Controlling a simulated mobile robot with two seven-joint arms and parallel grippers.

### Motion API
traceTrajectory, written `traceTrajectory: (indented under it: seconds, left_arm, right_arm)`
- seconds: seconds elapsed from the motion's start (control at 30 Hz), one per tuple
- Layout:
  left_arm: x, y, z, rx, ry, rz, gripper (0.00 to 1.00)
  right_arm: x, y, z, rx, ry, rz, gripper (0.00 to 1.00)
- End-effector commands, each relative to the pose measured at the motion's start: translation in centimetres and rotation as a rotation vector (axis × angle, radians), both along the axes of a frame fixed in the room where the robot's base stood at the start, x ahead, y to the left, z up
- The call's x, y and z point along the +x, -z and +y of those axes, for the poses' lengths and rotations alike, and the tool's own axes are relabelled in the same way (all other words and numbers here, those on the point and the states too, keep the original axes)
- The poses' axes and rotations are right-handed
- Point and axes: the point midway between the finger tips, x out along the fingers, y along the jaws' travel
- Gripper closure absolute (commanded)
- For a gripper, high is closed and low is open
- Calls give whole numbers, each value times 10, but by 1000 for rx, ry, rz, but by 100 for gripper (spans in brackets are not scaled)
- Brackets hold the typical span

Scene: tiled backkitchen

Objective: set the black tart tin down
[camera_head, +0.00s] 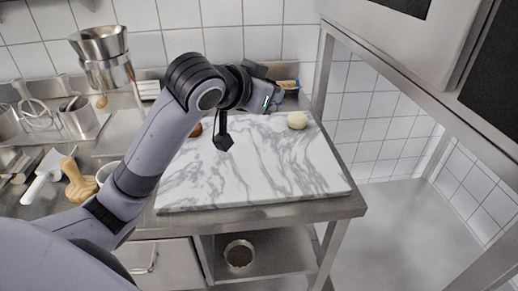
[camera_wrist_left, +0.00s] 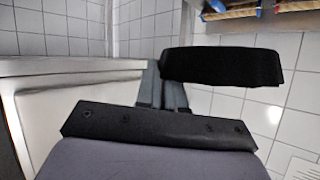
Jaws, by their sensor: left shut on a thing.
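My left gripper (camera_head: 272,98) is above the back part of the marble slab (camera_head: 285,175), its arm reaching in from the left. In the left wrist view, the black tart tin (camera_wrist_left: 222,66) shows nearly edge-on as a dark band. The grey fingers of my left gripper (camera_wrist_left: 163,88) are shut on its left end. In the head view the tin is mostly or wholly hidden by my wrist, and I cannot make it out clearly. The bare slab shows below the wrist. My right gripper is in neither view.
A pale round ball (camera_head: 297,121) sits at the slab's back right; a brown thing (camera_head: 195,130) is partly hidden by my arm. A white scoop (camera_head: 44,178) and wooden tool (camera_head: 78,185) lie left. A steel pot (camera_head: 239,256) is below. The slab's front is clear.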

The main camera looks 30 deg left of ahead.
Motion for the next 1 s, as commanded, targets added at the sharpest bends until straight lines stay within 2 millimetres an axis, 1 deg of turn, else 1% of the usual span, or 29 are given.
traceTrajectory:
  seconds: [0.27,0.4,0.53,0.63,0.83,1.0]
  left_arm:
    - [-1,60,0,2,0,8,100]
    - [-1,97,0,1,-1,10,100]
    - [-1,128,0,2,-1,7,100]
    - [-1,143,0,2,0,5,100]
    - [-1,160,0,1,0,4,100]
    - [-1,185,0,1,-1,4,100]
  right_arm:
    - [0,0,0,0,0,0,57]
    - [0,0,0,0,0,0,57]
    - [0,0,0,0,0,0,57]
    - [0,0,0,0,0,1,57]
    - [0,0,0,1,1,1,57]
    - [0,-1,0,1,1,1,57]
